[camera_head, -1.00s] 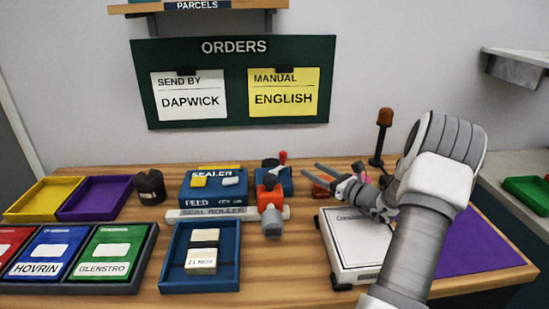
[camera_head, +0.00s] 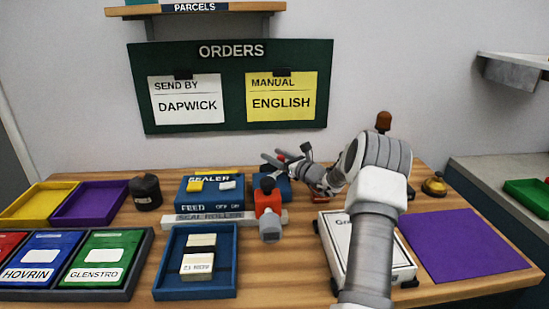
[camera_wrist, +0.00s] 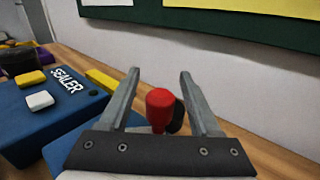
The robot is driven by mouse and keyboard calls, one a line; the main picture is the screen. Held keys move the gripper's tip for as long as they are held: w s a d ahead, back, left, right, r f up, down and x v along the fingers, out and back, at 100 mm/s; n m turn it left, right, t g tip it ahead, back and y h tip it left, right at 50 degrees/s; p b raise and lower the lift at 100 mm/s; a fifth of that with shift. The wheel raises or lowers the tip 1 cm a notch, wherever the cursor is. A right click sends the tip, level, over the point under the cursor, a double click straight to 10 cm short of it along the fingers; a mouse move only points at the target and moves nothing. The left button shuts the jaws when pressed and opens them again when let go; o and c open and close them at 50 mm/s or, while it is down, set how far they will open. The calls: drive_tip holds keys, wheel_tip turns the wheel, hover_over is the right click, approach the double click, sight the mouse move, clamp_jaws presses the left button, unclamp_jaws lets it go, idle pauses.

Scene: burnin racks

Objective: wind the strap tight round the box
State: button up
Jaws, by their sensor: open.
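My gripper (camera_head: 270,155) reaches left over the back of the bench, with its fingers open and empty. In the wrist view my open gripper (camera_wrist: 160,78) has a red knob (camera_wrist: 160,108) with a dark part beside it showing between the fingers; I cannot tell whether they touch. A small blue device (camera_head: 262,184) stands under my gripper, partly hidden. Pale boxes (camera_head: 197,264), one labelled, lie in a blue tray (camera_head: 233,277) at the front. I cannot make out a strap, nor tell which box it belongs to.
A red and grey tool (camera_head: 268,204) stands in front. A white scale (camera_head: 400,256) lies by my arm. A purple mat (camera_head: 462,243) is clear. A brass bell (camera_head: 434,186) stands behind it.

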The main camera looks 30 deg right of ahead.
sight(284, 158)
drive_tip(key=shift+w, duration=0.1)
clamp_jaws()
idle(0.3)
drive_tip(key=shift+d+h+b, duration=0.1)
drive_tip(key=shift+h+b, duration=0.2)
drive_tip(key=shift+b, duration=0.1)
drive_tip(key=m+h+b, duration=0.1)
drive_tip(key=h+b, duration=0.1)
drive_tip(key=s+m+h+b, duration=0.1)
drive_tip(key=shift+d+f+m, duration=0.2)
drive_tip(key=shift+d+m, duration=0.1)
drive_tip(key=h+b, duration=0.1)
drive_tip(key=m+h+b, duration=0.1)
drive_tip(key=s+m+h+b, duration=0.1)
drive_tip(key=h, duration=0.1)
drive_tip(key=shift+d+b, duration=0.35)
drive_tip(key=shift+b, duration=0.05)
drive_tip(key=shift+s+d+r+m+h+b, duration=0.15)
drive_tip(key=shift+s+m+h+b, duration=0.25)
drive_tip(key=shift+m+h+b, duration=0.45)
drive_tip(key=shift+d+r+g, duration=0.1)
drive_tip(key=shift+g, duration=0.2)
